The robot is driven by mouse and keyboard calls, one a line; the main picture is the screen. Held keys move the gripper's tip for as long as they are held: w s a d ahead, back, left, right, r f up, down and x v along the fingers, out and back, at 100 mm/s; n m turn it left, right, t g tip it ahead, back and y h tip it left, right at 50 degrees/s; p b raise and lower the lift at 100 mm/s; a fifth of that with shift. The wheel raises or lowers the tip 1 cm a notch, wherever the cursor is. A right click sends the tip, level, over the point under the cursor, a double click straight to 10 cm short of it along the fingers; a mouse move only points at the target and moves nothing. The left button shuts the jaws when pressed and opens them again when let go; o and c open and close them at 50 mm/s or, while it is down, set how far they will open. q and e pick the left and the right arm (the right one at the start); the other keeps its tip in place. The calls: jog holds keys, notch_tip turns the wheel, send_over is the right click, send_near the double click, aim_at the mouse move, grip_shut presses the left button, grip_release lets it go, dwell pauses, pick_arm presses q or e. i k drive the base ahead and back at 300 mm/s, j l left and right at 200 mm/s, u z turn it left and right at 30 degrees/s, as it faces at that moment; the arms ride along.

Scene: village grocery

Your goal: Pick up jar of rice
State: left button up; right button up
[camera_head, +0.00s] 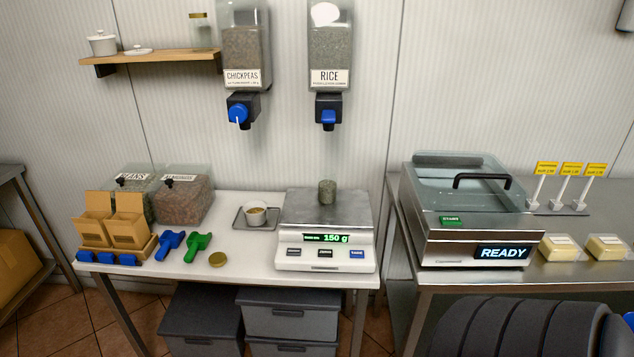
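A small jar (327,192) with greyish contents stands upright on the metal plate of the weighing scale (326,257). It stands below the dispenser labelled RICE (330,60). The scale display reads 150 g. A round gold lid (218,259) lies on the white table to the left of the scale. Neither gripper is in view. The dark ribbed shape at the lower right looks like part of my own arm.
A cup (256,214) on a small tray, a green scoop (197,246) and a blue scoop (171,243) are left of the scale. A CHICKPEAS dispenser (243,60) hangs beside the RICE one. A glass-lidded machine (465,250) reading READY stands on the right counter.

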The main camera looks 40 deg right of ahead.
aim_at(327, 188)
jog(key=z, duration=1.5)
